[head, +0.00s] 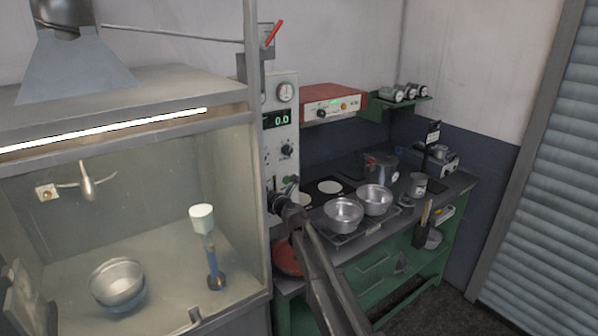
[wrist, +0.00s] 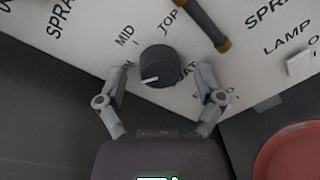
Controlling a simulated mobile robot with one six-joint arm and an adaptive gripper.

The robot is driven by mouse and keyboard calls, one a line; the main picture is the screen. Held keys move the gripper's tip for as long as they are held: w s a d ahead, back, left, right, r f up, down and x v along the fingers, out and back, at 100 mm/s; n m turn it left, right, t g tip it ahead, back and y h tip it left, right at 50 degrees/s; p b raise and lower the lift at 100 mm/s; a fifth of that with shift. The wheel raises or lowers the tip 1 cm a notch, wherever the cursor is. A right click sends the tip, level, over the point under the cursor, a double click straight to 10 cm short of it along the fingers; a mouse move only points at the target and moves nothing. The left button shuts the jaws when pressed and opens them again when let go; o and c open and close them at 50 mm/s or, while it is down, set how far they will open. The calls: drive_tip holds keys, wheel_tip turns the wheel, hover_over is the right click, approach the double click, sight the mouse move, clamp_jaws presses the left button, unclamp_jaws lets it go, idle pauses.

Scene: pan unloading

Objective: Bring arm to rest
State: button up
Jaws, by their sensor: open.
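My gripper (wrist: 166,76) is open in the wrist view, its two fingers spread apart. A black round knob (wrist: 158,67) with a white pointer mark sits between and slightly beyond the fingertips, with a gap on each side. Neither finger visibly touches it. The knob is on a white panel lettered MID and TOP. In the head view my arm reaches up from the bottom to the lower part of the control panel (head: 282,120), which shows a green 0.0 readout. My gripper (head: 277,201) is small and dark there, and the knob cannot be made out.
A fume hood (head: 130,108) with a metal bowl (head: 117,284) inside stands left. Two metal pans (head: 343,215) (head: 374,199) sit right of my arm on the green bench (head: 376,268). A red dish (head: 287,258) is close beside my arm, also low right in the wrist view (wrist: 290,155).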

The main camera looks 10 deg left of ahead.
drive_tip(key=shift+d, duration=0.1)
drive_tip(key=w+d+m+t+h, duration=0.1)
drive_tip(key=d+m+t+h, duration=0.35)
drive_tip(key=d, duration=0.75)
drive_tip(key=w+d+m+t+h, duration=0.15)
drive_tip(key=d+m+h, duration=0.35)
drive_tip(key=d+m, duration=0.55)
drive_tip(key=s+d+f+m+g+h, duration=0.25)
drive_tip(key=d+m, duration=0.25)
drive_tip(key=d, duration=0.3)
drive_tip(key=s+d+f+m+g+h, duration=0.2)
drive_tip(key=d+m+h, duration=0.2)
drive_tip(key=d, duration=0.5)
drive_tip(key=s+d+f+m+g+h, duration=0.1)
drive_tip(key=s+d+f+m+g, duration=0.6)
drive_tip(key=s+d, duration=0.35)
drive_tip(key=s+f+m+g+y, duration=0.2)
drive_tip(key=s+g, duration=0.1)
drive_tip(key=s, duration=0.6)
drive_tip(key=s+d+f+m+g+y, duration=0.1)
drive_tip(key=s+f+m+g+y, duration=0.1)
drive_tip(key=s, duration=0.7)
drive_tip(key=shift+f+m+g, duration=0.65)
drive_tip(key=shift+f+m, duration=0.15)
